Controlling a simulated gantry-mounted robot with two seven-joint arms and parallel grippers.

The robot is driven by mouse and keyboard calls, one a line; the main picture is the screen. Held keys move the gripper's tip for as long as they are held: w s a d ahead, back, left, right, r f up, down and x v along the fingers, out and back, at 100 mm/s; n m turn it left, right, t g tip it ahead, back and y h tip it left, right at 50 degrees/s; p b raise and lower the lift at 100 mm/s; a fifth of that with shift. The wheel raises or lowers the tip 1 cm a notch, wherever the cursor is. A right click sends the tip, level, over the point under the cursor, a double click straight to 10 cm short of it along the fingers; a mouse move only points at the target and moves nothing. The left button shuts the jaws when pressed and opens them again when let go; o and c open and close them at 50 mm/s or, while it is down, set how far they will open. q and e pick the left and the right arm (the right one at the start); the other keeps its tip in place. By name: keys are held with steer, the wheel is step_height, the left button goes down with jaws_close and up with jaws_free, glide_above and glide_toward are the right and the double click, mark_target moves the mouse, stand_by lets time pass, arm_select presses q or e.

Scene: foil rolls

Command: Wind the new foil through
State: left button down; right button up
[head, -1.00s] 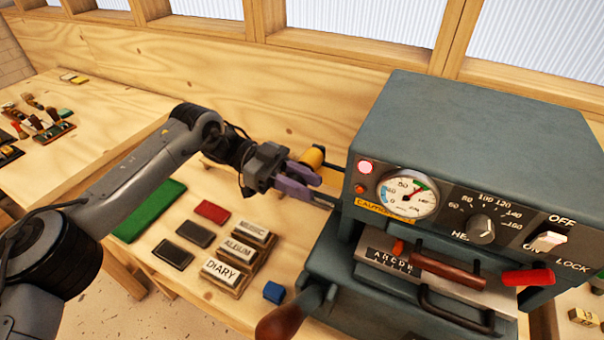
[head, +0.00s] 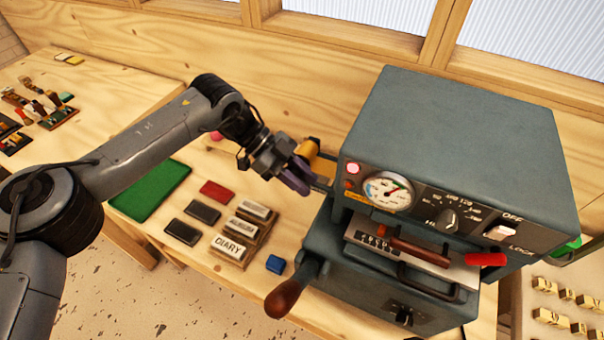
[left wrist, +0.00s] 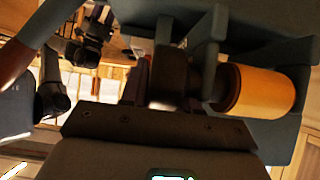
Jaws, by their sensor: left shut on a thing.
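The foil press (head: 462,130) is a large grey-green machine. A gold foil roll (head: 308,152) sits at its left side, partly hidden by my gripper in the head view. In the left wrist view the gold roll (left wrist: 262,92) is on a shaft beside a dark round part (left wrist: 178,80). My left gripper (head: 297,180) has purple fingers and is at the roll's near end. It is shut on the dark round part, which seems to be the roll's knob; the exact contact is hard to see.
The press has a red-brown lever (head: 292,290) at front left and a gauge (head: 388,192) on its face. Brass type (head: 555,318) lies at right.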

arm_select(q)
steer(key=c, duration=0.9)
jaws_free()
steer(key=shift+a+r, duration=0.1)
steer(key=p+v, duration=0.1)
steer(key=v, duration=0.9)
steer(key=shift+w+a+r, duration=0.15)
steer(key=shift+w+a, duration=0.05)
